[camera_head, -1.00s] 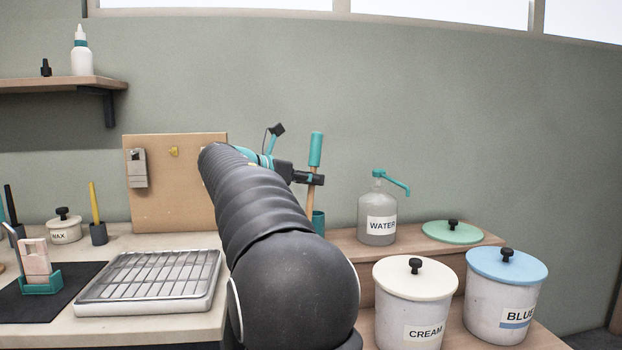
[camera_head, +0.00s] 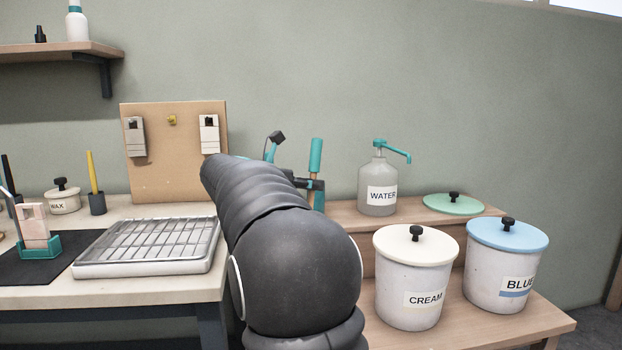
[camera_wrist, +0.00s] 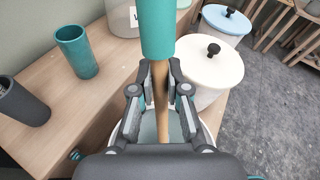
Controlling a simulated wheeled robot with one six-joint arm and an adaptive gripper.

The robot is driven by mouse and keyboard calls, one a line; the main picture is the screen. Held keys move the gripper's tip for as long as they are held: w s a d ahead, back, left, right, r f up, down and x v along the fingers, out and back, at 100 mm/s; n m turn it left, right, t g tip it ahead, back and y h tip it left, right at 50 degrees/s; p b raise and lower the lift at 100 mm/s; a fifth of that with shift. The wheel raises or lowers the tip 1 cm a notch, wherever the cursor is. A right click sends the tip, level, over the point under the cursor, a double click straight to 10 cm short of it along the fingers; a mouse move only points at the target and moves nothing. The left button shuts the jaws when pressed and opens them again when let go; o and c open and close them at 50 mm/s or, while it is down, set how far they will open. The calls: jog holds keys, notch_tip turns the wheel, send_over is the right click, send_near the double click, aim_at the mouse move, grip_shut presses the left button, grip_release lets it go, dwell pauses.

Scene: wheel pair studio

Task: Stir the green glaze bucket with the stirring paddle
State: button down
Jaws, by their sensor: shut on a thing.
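My gripper (camera_wrist: 160,82) is shut on the wooden shaft of the stirring paddle (camera_wrist: 157,28), just below its teal handle. The paddle stands about upright; in the head view its handle (camera_head: 315,156) shows behind my arm. In the wrist view an open bucket with pale green inside (camera_wrist: 148,128) lies under my gripper, mostly hidden by it. Its label is out of sight, so I take it for the green glaze bucket. The paddle's lower end is hidden, and I cannot tell whether it touches the glaze. A green lid (camera_head: 453,204) lies on the raised shelf.
The lidded cream bucket (camera_head: 413,285) stands beside the open one, with the lidded blue bucket (camera_head: 503,275) further right. A water bottle (camera_head: 378,185) stands on the shelf. A teal cup (camera_wrist: 78,52) and a dark cup (camera_wrist: 22,100) stand left of my gripper.

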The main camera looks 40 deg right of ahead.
notch_tip(320, 180, down, 8)
jog(key=b, duration=0.3)
jog(key=shift+f, duration=0.15)
jog(key=shift+a, duration=0.1)
dwell(0.5)
